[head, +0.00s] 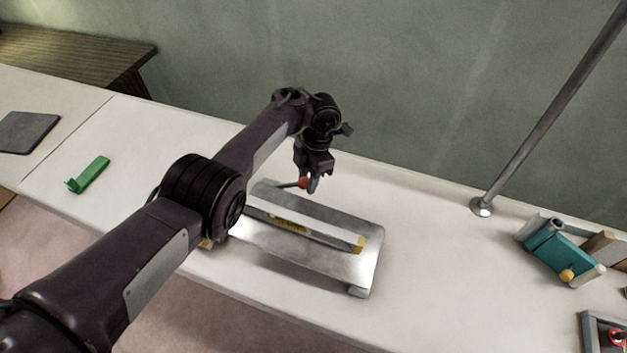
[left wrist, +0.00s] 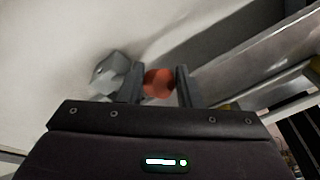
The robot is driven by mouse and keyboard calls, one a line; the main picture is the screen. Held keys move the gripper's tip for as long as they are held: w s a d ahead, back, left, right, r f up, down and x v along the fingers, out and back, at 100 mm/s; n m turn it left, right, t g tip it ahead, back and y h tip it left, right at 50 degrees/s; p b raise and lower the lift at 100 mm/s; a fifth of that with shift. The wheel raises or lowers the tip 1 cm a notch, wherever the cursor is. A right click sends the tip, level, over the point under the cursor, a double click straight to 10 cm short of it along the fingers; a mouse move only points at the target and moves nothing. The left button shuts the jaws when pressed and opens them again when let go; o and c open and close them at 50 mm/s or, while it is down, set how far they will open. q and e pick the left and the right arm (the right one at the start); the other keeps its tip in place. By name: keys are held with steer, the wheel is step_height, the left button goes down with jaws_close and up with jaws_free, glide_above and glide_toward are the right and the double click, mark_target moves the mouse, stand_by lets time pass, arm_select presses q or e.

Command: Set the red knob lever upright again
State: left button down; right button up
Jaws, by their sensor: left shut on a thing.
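The red knob (head: 304,182) sits at the end of a thin metal lever (head: 289,185) that lies tilted well over toward the left in the head view, at the far side of a grey metal panel (head: 365,270). My left gripper (head: 309,183) points down and is shut on the knob. In the left wrist view the red knob (left wrist: 159,83) sits between the two fingers of the gripper (left wrist: 158,86). The lever's base is partly hidden in the head view. My right gripper does not show.
A green bracket (head: 90,174) and a dark flat plate (head: 27,131) lie to the left on the white bench. A metal pole (head: 540,125) stands at the back right. A teal holder (head: 560,254) with cylinders is at the right. The bench between panel and pole is clear.

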arm_select(q)
steer(key=shift+w+a+r, duration=0.25)
steer(key=shift+a+r, duration=0.55)
steer(key=shift+a, duration=0.25)
